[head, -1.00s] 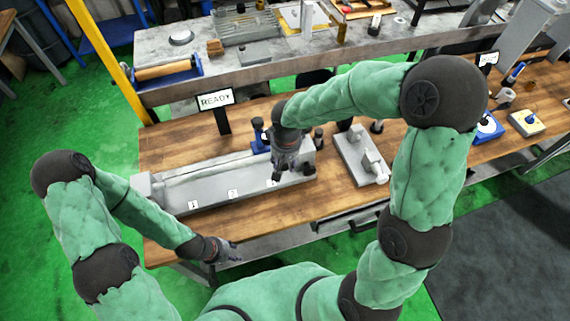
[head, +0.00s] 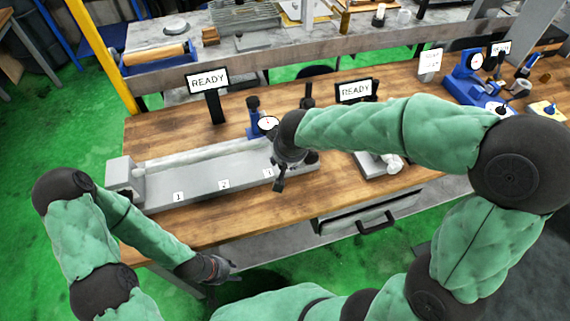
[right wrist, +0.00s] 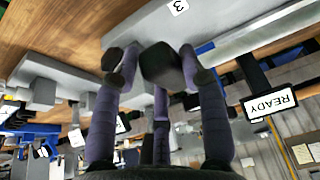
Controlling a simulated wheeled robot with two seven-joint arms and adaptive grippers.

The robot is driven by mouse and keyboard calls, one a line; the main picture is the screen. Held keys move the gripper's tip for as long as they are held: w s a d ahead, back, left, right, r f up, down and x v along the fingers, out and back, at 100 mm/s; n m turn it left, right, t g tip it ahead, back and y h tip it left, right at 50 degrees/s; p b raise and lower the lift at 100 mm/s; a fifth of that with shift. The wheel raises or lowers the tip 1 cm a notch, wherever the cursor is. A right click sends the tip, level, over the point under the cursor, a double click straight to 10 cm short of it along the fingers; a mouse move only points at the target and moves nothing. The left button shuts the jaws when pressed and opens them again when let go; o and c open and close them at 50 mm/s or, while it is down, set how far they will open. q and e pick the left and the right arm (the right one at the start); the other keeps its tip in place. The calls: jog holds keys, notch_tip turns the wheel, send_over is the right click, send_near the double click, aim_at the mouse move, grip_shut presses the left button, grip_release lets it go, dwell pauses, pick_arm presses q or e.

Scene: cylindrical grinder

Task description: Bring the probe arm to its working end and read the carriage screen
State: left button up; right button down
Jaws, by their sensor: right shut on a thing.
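The grinder's long grey bed (head: 215,178) lies on the wooden bench, with labels 1, 2 and 3 on its front. A blue carriage with a round dial (head: 267,124) stands behind its right part. A screen on a black post (head: 208,81) behind the bed reads READY. My right gripper (head: 284,172) is by the bed's right part, just right of the dial and near label 3. My left gripper (head: 224,270) looks open and empty, off the bench's front edge.
A second READY screen (head: 355,90) stands behind a grey fixture (head: 372,163), partly behind my right forearm. A blue dial stand (head: 474,80) is at the right. A drawer handle (head: 376,223) juts from the front. Bench in front of the bed is clear.

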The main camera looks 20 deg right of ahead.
jog(key=shift+f+t+b, duration=0.5)
jog(key=shift+f+b, duration=0.6)
jog(key=shift+b, duration=1.4)
jog(key=shift+s+f+b, duration=0.1)
jog(key=shift+s+b, duration=0.05)
jog(key=shift+b, duration=0.15)
jog(key=shift+f, duration=0.1)
jog(key=c, duration=1.1)
grip_release()
jog(key=o, duration=0.4)
jog(key=v, duration=1.2)
